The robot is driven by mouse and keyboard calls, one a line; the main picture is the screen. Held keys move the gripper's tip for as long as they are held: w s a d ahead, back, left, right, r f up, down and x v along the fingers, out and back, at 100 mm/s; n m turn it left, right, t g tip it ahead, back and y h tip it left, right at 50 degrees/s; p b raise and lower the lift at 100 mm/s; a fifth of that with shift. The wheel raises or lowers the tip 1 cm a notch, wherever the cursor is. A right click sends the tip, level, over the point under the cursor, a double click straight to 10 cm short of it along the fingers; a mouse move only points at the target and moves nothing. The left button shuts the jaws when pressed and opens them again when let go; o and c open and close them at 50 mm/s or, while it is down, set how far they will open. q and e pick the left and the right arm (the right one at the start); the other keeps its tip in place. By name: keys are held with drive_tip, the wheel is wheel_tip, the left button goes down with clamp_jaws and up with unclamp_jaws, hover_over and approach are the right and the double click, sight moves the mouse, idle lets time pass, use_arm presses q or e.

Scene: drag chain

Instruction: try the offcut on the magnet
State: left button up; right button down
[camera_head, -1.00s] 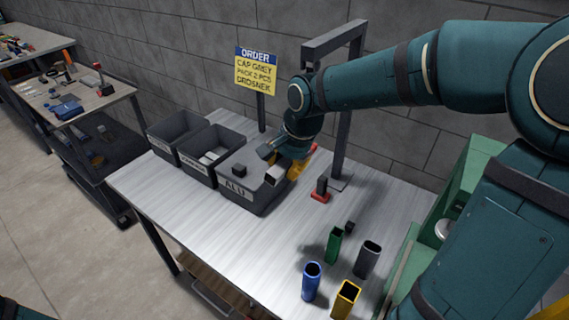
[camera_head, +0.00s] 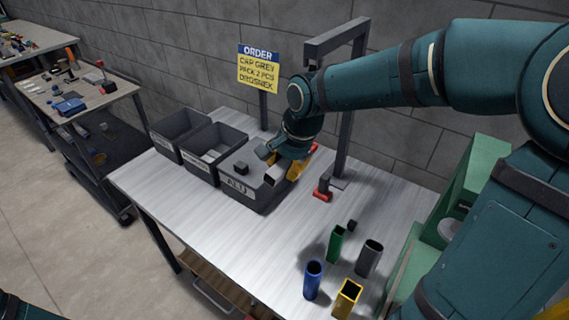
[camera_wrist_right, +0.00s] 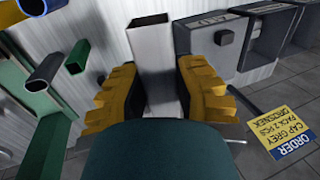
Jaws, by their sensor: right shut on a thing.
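My right gripper (camera_head: 287,165) has yellow fingers and is shut on a silver square tube, the offcut (camera_head: 275,174). In the right wrist view the offcut (camera_wrist_right: 153,60) stands out between the two yellow finger pads (camera_wrist_right: 155,92), with its open end away from me. In the head view the gripper is at the right side of the grey ALU bin (camera_head: 240,192). I cannot tell whether the offcut touches the bin. A dark block with a red base (camera_head: 323,189), possibly the magnet, stands on the table just right of the gripper. My left gripper is out of view.
Two more grey bins (camera_head: 180,135) stand left of the ALU bin, which has a small dark cube (camera_head: 241,167) on top. Blue, green, grey and yellow tubes (camera_head: 313,281) stand at the front right. A dark frame (camera_head: 345,110) rises behind. The table's middle is clear.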

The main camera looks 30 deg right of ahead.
drive_tip(key=shift+s+a+r, duration=0.1)
drive_tip(key=shift+s+a, duration=0.1)
drive_tip(key=shift+a, duration=0.3)
drive_tip(key=shift+s+a+r, duration=0.1)
drive_tip(key=shift+s+a, duration=0.1)
drive_tip(key=shift+a, duration=0.25)
idle(2.0)
